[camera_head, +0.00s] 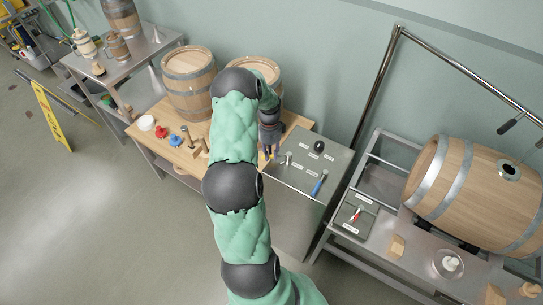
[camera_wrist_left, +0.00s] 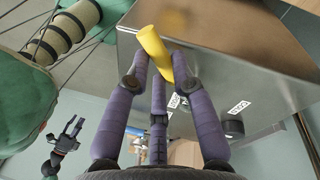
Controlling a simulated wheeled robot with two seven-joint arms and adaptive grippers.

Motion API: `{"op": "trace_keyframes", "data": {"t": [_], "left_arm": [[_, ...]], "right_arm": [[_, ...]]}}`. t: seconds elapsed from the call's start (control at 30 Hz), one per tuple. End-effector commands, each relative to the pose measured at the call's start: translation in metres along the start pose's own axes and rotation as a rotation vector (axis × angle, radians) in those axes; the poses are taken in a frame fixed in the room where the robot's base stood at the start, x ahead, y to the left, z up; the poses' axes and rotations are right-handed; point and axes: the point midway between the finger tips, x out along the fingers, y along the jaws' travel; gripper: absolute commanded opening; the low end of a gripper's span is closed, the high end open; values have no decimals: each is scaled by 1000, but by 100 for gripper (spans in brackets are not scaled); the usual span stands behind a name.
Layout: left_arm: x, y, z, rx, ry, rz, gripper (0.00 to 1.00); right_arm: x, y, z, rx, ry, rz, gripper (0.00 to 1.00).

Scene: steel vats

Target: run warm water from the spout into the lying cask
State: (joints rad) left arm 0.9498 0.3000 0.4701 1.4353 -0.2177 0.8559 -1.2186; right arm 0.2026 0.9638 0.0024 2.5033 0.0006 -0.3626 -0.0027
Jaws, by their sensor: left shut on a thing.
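The lying cask (camera_head: 458,195) rests on a steel stand at the right, with a dark-rimmed bung hole (camera_head: 508,170) on top. A steel pipe (camera_head: 460,75) slants over it. A dark lever-like part (camera_head: 510,124) shows near its right end; the outlet is not clearly in view. My left gripper (camera_head: 269,150) is over the left edge of the labelled steel bench, apart from the cask. In the left wrist view its purple fingers (camera_wrist_left: 160,75) are shut on a yellow rod-like thing (camera_wrist_left: 153,45). My right gripper (camera_wrist_left: 69,133) is small there, with fingers apart and seemingly empty.
Upright casks (camera_head: 187,85) stand on a wooden table at left. A red-and-white item (camera_head: 356,215) and wooden blocks (camera_head: 397,247) lie near the lying cask.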

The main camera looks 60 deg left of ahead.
Motion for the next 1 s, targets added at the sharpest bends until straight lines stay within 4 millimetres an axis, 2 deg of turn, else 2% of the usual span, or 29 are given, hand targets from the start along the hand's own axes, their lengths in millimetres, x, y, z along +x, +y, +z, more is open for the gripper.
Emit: {"op": "trace_keyframes", "data": {"t": [0.63,0.67,0.73,1.0], "left_arm": [[-2,-5,-1,48,-8,-3,0],[-2,-5,-1,48,-8,-3,30],[-2,-5,-1,48,-8,-3,48],[-1,-4,0,48,-9,-1,48]], "right_arm": [[1,0,0,0,0,0,37],[1,0,0,0,0,0,37],[1,0,0,0,0,0,37],[1,0,0,0,0,0,37]]}}
